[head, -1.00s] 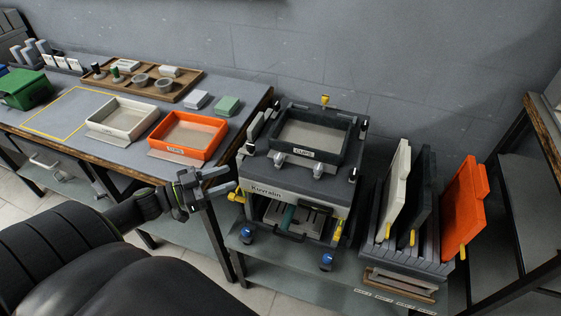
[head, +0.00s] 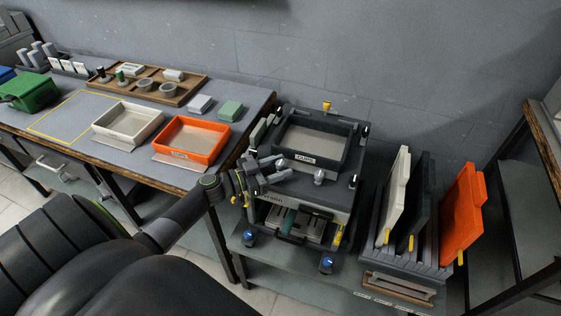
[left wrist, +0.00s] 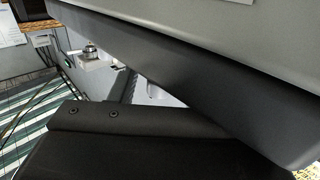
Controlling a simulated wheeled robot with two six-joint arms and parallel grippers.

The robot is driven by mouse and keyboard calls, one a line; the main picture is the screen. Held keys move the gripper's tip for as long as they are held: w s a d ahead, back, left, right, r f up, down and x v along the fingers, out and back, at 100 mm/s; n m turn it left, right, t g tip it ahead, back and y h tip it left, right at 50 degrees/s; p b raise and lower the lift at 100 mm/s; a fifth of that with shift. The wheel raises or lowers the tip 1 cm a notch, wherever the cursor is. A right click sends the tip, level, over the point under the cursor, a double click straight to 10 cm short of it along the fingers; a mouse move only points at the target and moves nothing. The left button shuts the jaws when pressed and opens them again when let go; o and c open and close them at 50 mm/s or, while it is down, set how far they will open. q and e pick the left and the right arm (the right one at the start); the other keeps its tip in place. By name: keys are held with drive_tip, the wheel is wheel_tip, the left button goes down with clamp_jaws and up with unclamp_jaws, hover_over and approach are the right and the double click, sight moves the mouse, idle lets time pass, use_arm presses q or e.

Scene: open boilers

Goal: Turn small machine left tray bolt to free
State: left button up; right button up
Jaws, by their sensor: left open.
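The small machine (head: 330,196) is a dark and light grey box on a low shelf, with a dark tray (head: 311,161) on its top. Small bolts or knobs stand along the tray's front edge; a silver one (head: 319,176) shows to the right of the label. My left gripper (head: 283,168) is open at the machine's front left upper corner, its fingers pointing right, close to the tray's left front. It covers the left knob and part of the nameplate. Contact cannot be told. The left wrist view shows mostly dark and grey surfaces close up. My right gripper is not in view.
On the workbench to the left are an orange tray (head: 222,146), a white tray (head: 157,120), a wooden tray (head: 198,88) of small items and a green bin (head: 30,92). A rack with upright white, black and orange panels (head: 462,215) stands close to the machine's right.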

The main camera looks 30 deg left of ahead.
use_arm(q)
drive_tip(key=shift+w+d, duration=0.2)
drive_tip(key=shift+w, duration=0.1)
drive_tip(key=shift+c, duration=0.4)
